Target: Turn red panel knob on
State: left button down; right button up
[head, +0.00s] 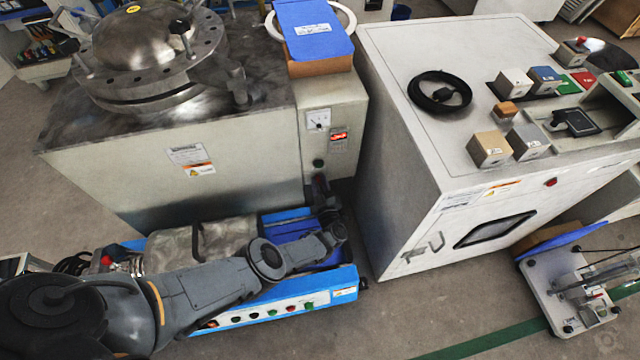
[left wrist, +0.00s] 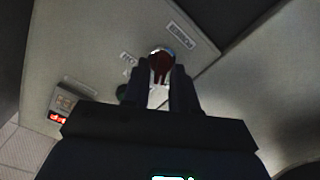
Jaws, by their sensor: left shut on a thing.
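The red panel knob (left wrist: 160,60) shows in the left wrist view, on a pale panel (left wrist: 110,40). My left gripper (left wrist: 158,78) has its two dark fingers around it, shut on it. In the head view my left arm reaches across from the lower left, and the left gripper (head: 320,188) is at the lower front of the grey control box (head: 345,100). The knob is hidden there by the gripper. The way the knob is turned cannot be made out. My right gripper is in neither view.
The control box carries a meter (head: 318,120) and a lit red display (head: 338,136). A blue-topped carton (head: 315,35) rests on it. A metal vessel (head: 150,50) stands left, a large white machine (head: 400,150) right. A blue machine (head: 345,280) lies below my arm.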

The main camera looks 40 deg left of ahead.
pick_arm(q)
jog(key=shift+m, duration=0.3)
jog(key=shift+d+m, duration=0.1)
jog(key=shift+m, duration=0.8)
jog(key=shift+w+d+f+m+b, duration=0.15)
jog(key=shift+m+b, duration=0.4)
jog(key=shift+m, duration=1.85)
jog(key=shift+w+r+m+b, duration=0.1)
jog(key=shift+m+b, duration=0.4)
jog(key=shift+m, duration=1.9)
jog(key=c, duration=1.2)
grip_release()
